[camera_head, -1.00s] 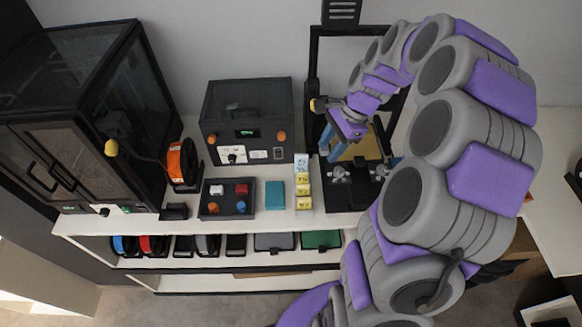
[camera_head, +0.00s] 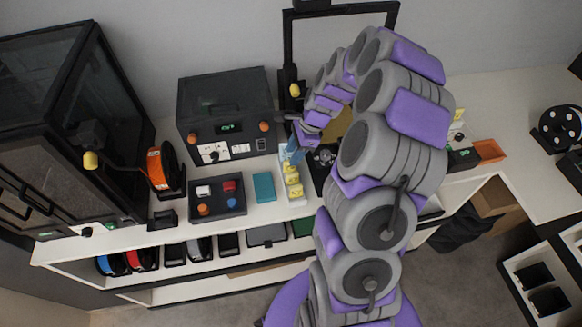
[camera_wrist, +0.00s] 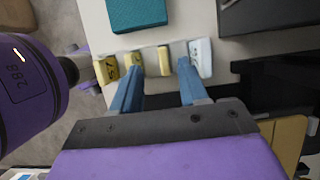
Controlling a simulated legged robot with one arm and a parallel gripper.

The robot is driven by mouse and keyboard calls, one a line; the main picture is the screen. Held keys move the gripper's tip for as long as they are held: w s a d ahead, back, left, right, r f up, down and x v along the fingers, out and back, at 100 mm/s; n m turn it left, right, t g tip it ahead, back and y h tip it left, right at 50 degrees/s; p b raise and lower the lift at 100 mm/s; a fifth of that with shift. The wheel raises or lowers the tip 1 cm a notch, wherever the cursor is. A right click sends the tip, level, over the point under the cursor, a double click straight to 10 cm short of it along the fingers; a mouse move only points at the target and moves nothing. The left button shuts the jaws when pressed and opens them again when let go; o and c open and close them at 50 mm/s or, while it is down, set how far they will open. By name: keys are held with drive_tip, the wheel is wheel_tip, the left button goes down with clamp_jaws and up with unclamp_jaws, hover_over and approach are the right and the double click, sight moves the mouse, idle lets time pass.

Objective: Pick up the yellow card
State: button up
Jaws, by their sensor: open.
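Several yellow cards stand in a row on a pale strip on the white counter. In the head view the nearer yellow card (camera_head: 295,191) shows clear of my arm. My gripper (camera_head: 293,152) is over the far end of this row. In the wrist view my gripper (camera_wrist: 159,75) is open, with its two blue fingers apart. One yellow card (camera_wrist: 164,61) appears between the fingertips; I cannot tell how far below them it is. Another yellow card (camera_wrist: 107,69) is left of the left finger. A white card (camera_wrist: 203,58) is by the right fingertip.
A teal block (camera_head: 264,187) lies left of the cards, and a dark tray (camera_head: 222,206) with coloured knobs is beyond it. A black box (camera_head: 228,120) stands behind. A black machine frame (camera_head: 287,45) rises behind my arm. Spools and slabs fill the lower shelf.

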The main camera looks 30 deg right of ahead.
sight(284, 164)
drive_tip(key=shift+w+a+f, duration=0.1)
drive_tip(key=shift+a+f, duration=0.1)
drive_tip(key=shift+a, duration=0.4)
drive_tip(key=shift+a+f, duration=0.2)
drive_tip(key=shift+a, duration=0.4)
drive_tip(key=d+f, duration=0.1)
drive_tip(key=d+f+b, duration=0.1)
drive_tip(key=f, duration=0.1)
drive_tip(key=d+f, duration=0.1)
drive_tip(key=f, duration=0.1)
drive_tip(key=shift+w+d, duration=0.3)
drive_tip(key=shift+d, duration=0.1)
drive_tip(key=a, duration=0.4)
drive_tip(key=shift+a, duration=0.35)
drive_tip(key=shift+c, duration=1.3)
drive_tip(key=d, duration=0.3)
drive_tip(key=shift+d+f, duration=0.1)
drive_tip(key=shift+d, duration=0.3)
clamp_jaws()
drive_tip(key=shift+a, duration=1.35)
drive_tip(key=shift+d, duration=0.7)
drive_tip(key=shift+a+r, duration=0.2)
drive_tip(key=shift+r, duration=0.4)
wheel_tip(284, 164, up, 27)
drive_tip(key=p, duration=0.4)
